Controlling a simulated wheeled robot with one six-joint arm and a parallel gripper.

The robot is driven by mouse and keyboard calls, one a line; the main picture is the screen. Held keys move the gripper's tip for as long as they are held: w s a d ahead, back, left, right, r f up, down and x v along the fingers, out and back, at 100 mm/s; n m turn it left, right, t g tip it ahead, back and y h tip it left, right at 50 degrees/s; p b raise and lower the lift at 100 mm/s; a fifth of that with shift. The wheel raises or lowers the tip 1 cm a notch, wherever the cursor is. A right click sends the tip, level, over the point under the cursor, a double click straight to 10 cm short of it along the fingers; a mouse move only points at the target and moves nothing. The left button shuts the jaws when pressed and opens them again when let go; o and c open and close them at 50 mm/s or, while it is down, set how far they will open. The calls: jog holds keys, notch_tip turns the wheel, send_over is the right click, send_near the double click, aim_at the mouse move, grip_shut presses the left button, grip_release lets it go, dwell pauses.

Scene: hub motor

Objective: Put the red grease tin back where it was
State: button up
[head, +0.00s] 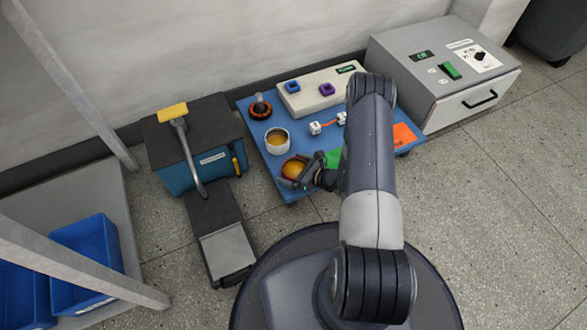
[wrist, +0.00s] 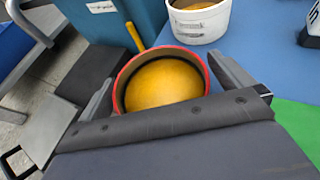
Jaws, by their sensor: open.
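The red grease tin (head: 293,168) is a round, open tin with a red rim and yellow-orange grease inside. It stands upright at the front left of the blue bench top (head: 257,137). My gripper (head: 300,172) is open, with its two fingers on either side of the tin. In the wrist view the tin (wrist: 162,82) lies between the fingers, and its lower near side is hidden by my gripper body. I cannot tell whether either finger touches it. A green patch (head: 333,158) lies to the right of the tin, partly hidden by my arm.
A white tin of yellow grease (head: 277,142) stands just behind the red one. An orange-ringed part (head: 260,108), a pale box with blue and purple parts (head: 318,90) and white connectors (head: 327,124) are further back. An orange patch (head: 404,135) is at right; a teal box (head: 196,160) is at left.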

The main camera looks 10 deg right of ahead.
jog(key=p+v, duration=0.4)
jog(key=v, duration=0.8)
jog(key=shift+p, duration=0.4)
jog(key=shift+w, duration=0.1)
jog(key=b+x, duration=0.5)
jog(key=x, duration=0.7)
jog(key=shift+f, duration=0.15)
notch_tip(320, 180, up, 2)
jog(key=shift+r+p, duration=0.15)
jog(key=shift+p, duration=0.5)
jog(key=shift+r, duration=0.4)
jog(key=shift+f, duration=0.15)
